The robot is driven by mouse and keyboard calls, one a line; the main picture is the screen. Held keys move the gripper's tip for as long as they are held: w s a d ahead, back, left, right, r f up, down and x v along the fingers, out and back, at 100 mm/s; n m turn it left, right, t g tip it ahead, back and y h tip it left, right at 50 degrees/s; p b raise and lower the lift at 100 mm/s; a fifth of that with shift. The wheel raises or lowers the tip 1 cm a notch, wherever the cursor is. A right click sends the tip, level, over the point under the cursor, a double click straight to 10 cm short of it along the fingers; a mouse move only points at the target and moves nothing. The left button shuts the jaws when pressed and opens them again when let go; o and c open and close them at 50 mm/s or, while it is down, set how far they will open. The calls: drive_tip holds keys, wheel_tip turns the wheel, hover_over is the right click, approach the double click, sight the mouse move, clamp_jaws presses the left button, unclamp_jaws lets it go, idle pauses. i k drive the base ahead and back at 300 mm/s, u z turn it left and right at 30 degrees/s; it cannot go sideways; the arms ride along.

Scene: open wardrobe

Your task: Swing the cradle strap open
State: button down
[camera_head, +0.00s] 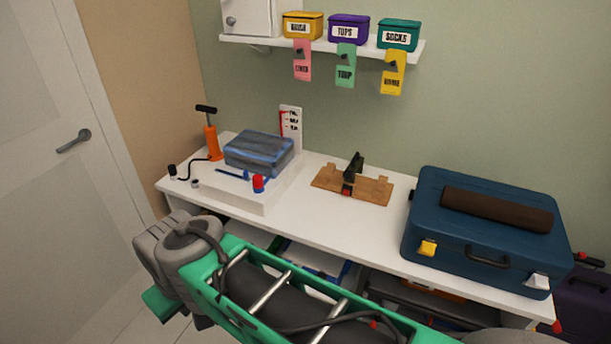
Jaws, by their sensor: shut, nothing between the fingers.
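A wooden cradle (375,188) lies on the white worktop, right of the middle. A black strap-like piece (354,167) rises at a slant from its centre, with a small red part (347,191) at its front foot. From here I cannot tell whether this piece is fastened or loose at its end. My green and grey arm crosses the foreground below the worktop, apart from the cradle. My gripper's fingers do not show in this view.
A blue case (430,205) with a brown roll (497,210) stands right of the cradle. Left are a white block (235,198) with a blue folded bundle (258,152) and an orange pump (211,140). A shelf (320,46) with boxes and hanging tags is above. Bare worktop surrounds the cradle.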

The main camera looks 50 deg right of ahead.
sight(357, 162)
drive_tip(key=u, duration=0.25)
drive_tip(key=k, duration=0.2)
drive_tip(key=z, duration=0.9)
drive_tip(key=i, duration=0.7)
drive_tip(key=z, duration=0.75)
drive_tip(key=i, duration=0.75)
